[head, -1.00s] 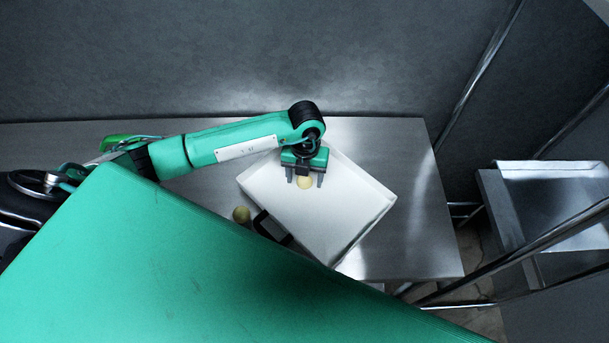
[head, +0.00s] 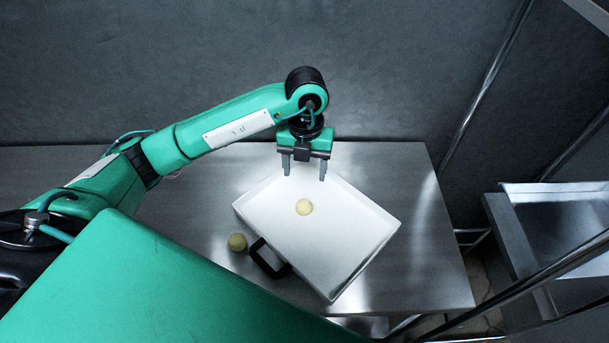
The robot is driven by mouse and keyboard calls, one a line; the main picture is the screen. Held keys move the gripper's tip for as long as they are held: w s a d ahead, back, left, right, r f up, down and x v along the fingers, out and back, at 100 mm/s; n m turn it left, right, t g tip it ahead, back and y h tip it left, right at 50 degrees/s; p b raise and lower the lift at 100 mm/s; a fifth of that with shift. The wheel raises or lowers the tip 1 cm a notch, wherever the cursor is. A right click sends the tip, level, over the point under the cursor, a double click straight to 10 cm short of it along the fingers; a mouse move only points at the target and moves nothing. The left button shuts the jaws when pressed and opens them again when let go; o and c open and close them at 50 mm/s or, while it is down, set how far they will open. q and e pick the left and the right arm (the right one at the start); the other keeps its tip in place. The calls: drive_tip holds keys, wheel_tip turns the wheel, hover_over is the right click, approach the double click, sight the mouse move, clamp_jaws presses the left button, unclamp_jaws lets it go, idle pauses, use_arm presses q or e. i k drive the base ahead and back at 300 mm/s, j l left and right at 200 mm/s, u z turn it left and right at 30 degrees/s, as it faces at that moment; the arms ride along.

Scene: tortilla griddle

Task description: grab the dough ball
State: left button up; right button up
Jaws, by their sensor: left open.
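A pale dough ball (head: 304,207) lies in the white tray (head: 345,265), toward its upper left part. A second, more yellow ball (head: 237,242) sits on the steel table just left of the tray. My left gripper (head: 304,172) is open and empty, its fingers pointing down. In the picture it is above the dough ball, over the tray's upper corner, apart from the ball. My right gripper is not in view.
The tray has low walls and a black handle (head: 270,258) on its left side. The steel table (head: 420,220) is clear to the right. A metal sink or shelf unit (head: 560,225) and rails stand at the far right.

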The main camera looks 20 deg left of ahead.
sight(237, 242)
drive_tip(key=k, duration=1.5)
